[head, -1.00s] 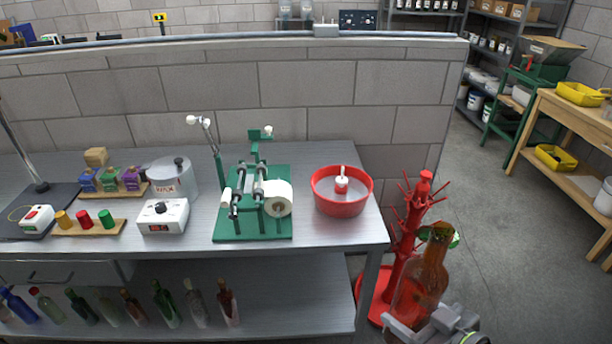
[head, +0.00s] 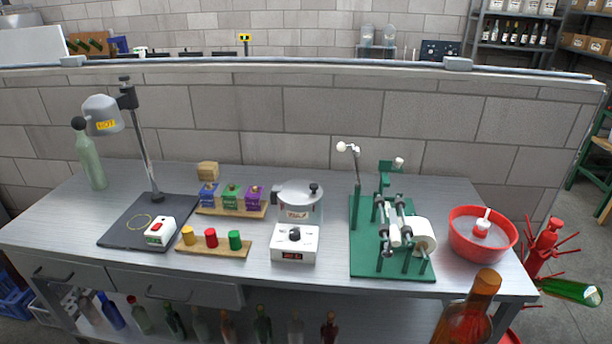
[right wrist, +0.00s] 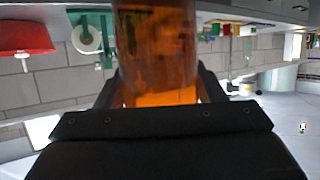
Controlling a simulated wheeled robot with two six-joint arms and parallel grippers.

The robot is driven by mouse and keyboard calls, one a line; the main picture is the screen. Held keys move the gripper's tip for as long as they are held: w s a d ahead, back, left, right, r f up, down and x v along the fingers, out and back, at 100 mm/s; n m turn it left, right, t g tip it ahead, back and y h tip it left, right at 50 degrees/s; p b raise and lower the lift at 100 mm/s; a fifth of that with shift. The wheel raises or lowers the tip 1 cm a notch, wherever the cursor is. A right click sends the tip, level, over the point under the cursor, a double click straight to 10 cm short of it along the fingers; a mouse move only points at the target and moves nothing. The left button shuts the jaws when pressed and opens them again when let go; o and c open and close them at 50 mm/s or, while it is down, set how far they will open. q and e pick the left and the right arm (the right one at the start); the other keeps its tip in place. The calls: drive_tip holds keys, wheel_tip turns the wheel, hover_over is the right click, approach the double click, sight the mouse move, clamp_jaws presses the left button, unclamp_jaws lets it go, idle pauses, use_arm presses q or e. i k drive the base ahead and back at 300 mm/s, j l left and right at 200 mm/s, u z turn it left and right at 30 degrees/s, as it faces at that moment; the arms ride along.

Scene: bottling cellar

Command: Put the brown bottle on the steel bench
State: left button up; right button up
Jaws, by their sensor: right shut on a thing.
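The brown bottle (head: 467,318) stands upright at the bottom right of the head view, in front of the bench's front edge. In the right wrist view my right gripper (right wrist: 158,100) is shut on the brown bottle (right wrist: 155,45), which fills the middle of that view. In the head view the right gripper is below the frame. The steel bench (head: 315,192) spans the head view, with bare steel between the lamp's dark base and the front edge and around the devices. My left gripper is in neither view.
On the bench are a lamp (head: 103,114), a green bottle (head: 91,160), a white-and-steel device (head: 295,243), a green labelling machine (head: 366,262) and a red basin (head: 478,246). A red bottle tree (head: 545,245) stands right of the bench. Several bottles line the lower shelf.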

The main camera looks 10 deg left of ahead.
sight(65, 224)
drive_tip(key=i+j, duration=0.1)
drive_tip(key=j, duration=0.4)
drive_tip(key=j+u, duration=0.1)
drive_tip(key=j, duration=0.4)
drive_tip(key=i+j+u, duration=0.1)
drive_tip(key=j, duration=0.4)
drive_tip(key=i+j, duration=0.2)
drive_tip(key=j, duration=0.25)
drive_tip(key=i+j+u, duration=0.1)
drive_tip(key=j, duration=0.4)
drive_tip(key=i+j, duration=0.15)
drive_tip(key=j, duration=0.35)
drive_tip(key=i+j+u, duration=0.1)
drive_tip(key=j, duration=0.35)
drive_tip(key=i+j, duration=0.2)
drive_tip(key=j, duration=0.25)
drive_tip(key=i+j, duration=0.2)
drive_tip(key=j, duration=0.2)
drive_tip(key=i+j+u, duration=0.15)
drive_tip(key=j, duration=0.25)
